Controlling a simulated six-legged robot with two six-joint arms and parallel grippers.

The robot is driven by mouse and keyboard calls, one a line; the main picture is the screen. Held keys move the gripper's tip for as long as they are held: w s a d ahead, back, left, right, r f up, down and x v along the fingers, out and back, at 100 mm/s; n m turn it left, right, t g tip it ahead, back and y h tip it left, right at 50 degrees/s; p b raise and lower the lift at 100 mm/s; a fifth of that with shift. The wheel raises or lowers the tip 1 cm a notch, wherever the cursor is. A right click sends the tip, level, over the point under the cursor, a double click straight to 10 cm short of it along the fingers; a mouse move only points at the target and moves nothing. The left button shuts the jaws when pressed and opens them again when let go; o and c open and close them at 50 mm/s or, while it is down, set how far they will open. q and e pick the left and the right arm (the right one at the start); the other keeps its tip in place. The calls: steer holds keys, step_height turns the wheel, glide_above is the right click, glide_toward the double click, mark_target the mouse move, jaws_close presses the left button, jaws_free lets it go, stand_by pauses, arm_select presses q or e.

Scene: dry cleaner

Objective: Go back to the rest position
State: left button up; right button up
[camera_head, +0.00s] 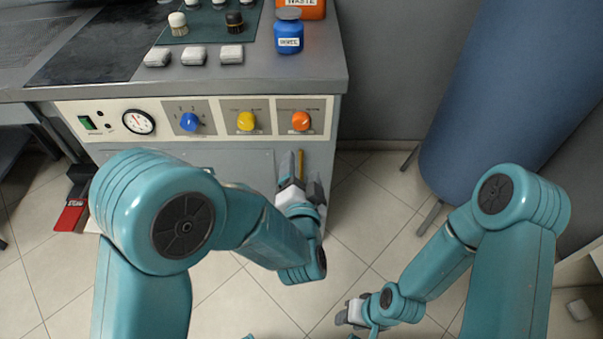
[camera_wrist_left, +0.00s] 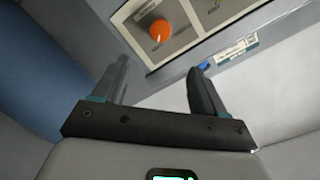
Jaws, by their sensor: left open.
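My left gripper (camera_head: 300,172) is in front of the grey machine's front face, below the orange knob, at the end of the teal left arm. In the left wrist view, its two dark fingers (camera_wrist_left: 158,88) stand apart with nothing between them. My right gripper (camera_head: 345,314) is low over the tiled floor at the bottom of the head view. It is small and partly hidden by its own arm, so its jaws cannot be read.
The grey machine (camera_head: 210,85) has blue, yellow and orange knobs (camera_head: 301,121). On its top stand a blue bottle (camera_head: 289,36), an orange waste container (camera_head: 306,8), brushes and white blocks. A large blue cylinder (camera_head: 510,95) stands right. Floor between is clear.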

arm_select(q)
steer(key=shift+s+r, duration=0.1)
steer(key=shift+s, duration=0.4)
steer(key=shift+a, duration=0.1)
steer(key=w+a+f+n+g+y, duration=0.25)
steer(key=a+f, duration=0.45)
steer(key=a, duration=0.4)
steer(key=s+a+f+n+g, duration=0.1)
steer(key=s+a+f+g, duration=0.25)
steer(key=a+f, duration=0.55)
steer(key=s+d+f+n+g+h, duration=0.2)
steer(key=s+f+n+g+h, duration=0.15)
steer(key=s+f, duration=0.6)
steer(key=s+d+f+n+g+h, duration=0.1)
steer(key=s+d+n+g+h, duration=0.15)
steer(key=s, duration=0.35)
steer(key=s+d+f+n+g+h, duration=0.1)
steer(key=s+d+f+g, duration=0.1)
steer(key=s+d+g, duration=0.3)
step_height(320, 180, up, 14)
steer(key=s+a+p, duration=0.1)
steer(key=p, duration=1.2)
steer(key=shift+a+n+t+p, duration=0.15)
steer(key=shift+n+t+p, duration=0.15)
steer(key=shift+n+p, duration=0.05)
